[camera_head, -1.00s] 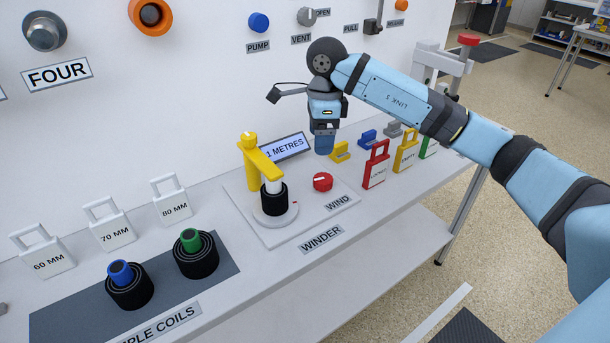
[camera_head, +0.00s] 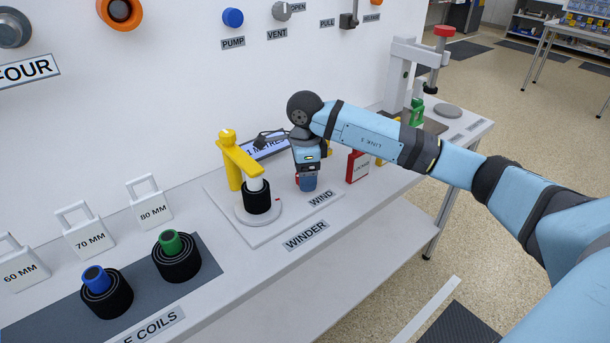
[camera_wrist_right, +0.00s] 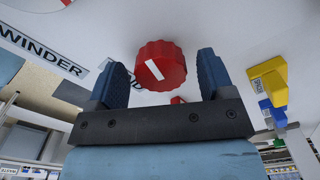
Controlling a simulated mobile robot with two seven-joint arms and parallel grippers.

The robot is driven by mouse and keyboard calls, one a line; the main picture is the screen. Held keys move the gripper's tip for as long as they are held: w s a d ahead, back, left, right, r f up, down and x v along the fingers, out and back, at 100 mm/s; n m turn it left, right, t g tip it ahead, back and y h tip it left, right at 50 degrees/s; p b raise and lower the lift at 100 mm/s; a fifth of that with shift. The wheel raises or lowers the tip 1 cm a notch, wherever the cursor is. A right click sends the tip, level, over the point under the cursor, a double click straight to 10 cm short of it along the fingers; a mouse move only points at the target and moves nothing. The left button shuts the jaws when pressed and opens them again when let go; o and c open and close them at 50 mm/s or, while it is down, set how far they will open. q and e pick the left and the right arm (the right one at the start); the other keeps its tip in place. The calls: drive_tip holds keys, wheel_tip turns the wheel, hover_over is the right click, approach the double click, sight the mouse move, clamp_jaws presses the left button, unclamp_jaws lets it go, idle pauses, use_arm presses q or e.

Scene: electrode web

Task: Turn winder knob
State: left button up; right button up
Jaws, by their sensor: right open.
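The winder knob (camera_wrist_right: 161,66) is a red ribbed disc with a white line on its face. In the right wrist view it sits between and slightly beyond the two blue fingertips, with a gap visible on each side. My right gripper (camera_head: 306,184) points down over the winder plate (camera_head: 283,222) beside the WIND label (camera_head: 321,199). It is open and empty, and it hides most of the knob in the head view. The winder's yellow arm (camera_head: 238,160) stands left of it, above a black coil (camera_head: 257,197) on a round white disc. My left gripper is not in view.
A red tag block (camera_head: 357,166) stands close to the right of my gripper. More coloured tags lie behind my arm. Two coils on a grey mat (camera_head: 215,258) lie at the left.

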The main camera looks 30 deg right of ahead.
drive_tip(key=shift+f, duration=0.15)
drive_tip(key=c, duration=0.9)
